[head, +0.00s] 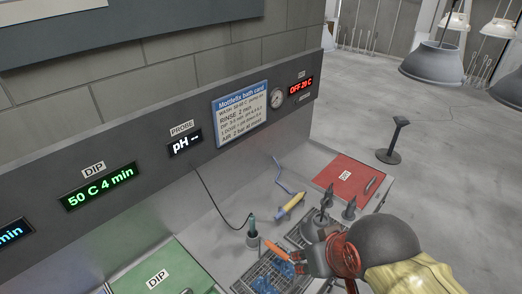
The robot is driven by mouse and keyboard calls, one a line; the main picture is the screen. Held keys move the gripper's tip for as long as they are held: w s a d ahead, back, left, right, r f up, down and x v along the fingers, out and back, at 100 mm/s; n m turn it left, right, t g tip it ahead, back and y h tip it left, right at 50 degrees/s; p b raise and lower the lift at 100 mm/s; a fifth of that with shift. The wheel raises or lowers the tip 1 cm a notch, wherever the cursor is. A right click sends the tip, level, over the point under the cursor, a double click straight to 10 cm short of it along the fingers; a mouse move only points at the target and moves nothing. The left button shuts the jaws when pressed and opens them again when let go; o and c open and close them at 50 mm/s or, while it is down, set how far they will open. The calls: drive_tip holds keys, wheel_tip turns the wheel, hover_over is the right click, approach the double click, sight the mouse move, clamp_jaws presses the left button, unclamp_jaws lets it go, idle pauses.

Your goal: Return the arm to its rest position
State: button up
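My arm comes in at the lower right, with a dark rounded part and a red ring showing. My gripper (303,259) appears as a dark shape at the arm's end, low over the sink-like grates. An orange stick-like thing (273,247) lies just left of it. I cannot tell whether they touch, or whether the fingers are open or shut.
Blue pieces lie on a dark grate (262,272). A corded probe (252,233) stands left, and a yellow tool (290,206) lies behind. A green DIP lid (165,268) and red lid (346,181) flank the bench. Grey hoods (436,63) hang right over open floor.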

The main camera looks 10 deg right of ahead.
wheel_tip(320, 180, down, 17)
drive_tip(key=b, duration=1.5)
drive_tip(key=shift+r+b, duration=0.15)
drive_tip(key=shift+b, duration=0.25)
